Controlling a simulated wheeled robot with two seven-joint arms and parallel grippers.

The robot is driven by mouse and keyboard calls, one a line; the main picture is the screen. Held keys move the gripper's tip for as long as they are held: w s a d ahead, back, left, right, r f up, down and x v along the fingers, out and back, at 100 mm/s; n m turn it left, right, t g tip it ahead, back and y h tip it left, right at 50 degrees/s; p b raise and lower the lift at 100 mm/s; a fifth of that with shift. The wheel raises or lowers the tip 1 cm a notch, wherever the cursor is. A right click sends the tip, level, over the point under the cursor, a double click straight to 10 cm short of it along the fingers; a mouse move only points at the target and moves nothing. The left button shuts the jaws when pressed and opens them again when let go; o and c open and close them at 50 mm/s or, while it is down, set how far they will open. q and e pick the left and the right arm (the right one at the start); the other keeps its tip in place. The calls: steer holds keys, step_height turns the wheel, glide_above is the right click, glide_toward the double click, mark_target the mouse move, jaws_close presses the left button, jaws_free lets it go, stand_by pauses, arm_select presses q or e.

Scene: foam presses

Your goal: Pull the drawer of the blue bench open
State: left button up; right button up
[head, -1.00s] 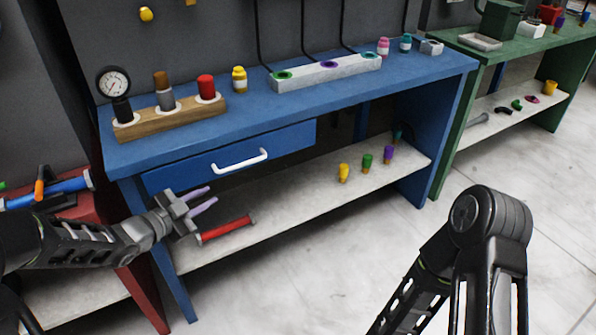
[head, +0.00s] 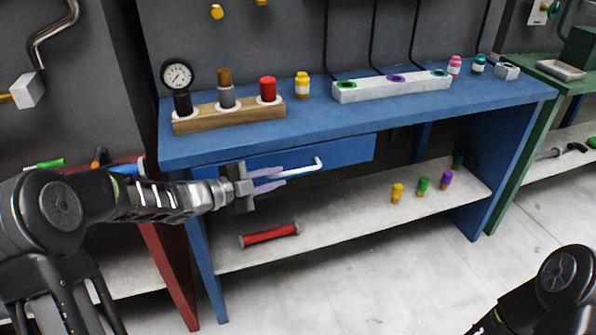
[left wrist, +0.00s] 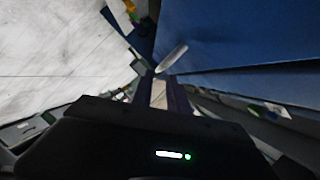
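The blue bench (head: 200,150) stands ahead, with a blue drawer (head: 345,152) under its top. The drawer front looks closed against the bench. Its white bar handle (head: 308,166) shows at the right end; the left part is hidden behind my left gripper (head: 278,178). That gripper is open, its two pale purple fingers pointing right in front of the drawer. In the left wrist view the white handle (left wrist: 172,57) appears just past the fingertips (left wrist: 161,80), with nothing clearly held between them. My right gripper is out of view; only part of my right arm shows.
A wooden block with a gauge (head: 228,117) and a grey socket block (head: 392,90) stand on the bench top. A red cylinder (head: 269,235) and several small coloured plugs lie or stand on the lower shelf. A red bench is at left, a green one at right.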

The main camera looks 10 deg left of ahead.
mark_target(293, 173)
arm_select(q)
steer(key=x, duration=0.7)
steer(key=shift+w+d+b, duration=0.15)
steer(key=shift+w+b, duration=0.05)
steer(key=shift+b, duration=0.15)
steer(key=shift+c, duration=0.3)
jaws_close()
stand_by(0.8)
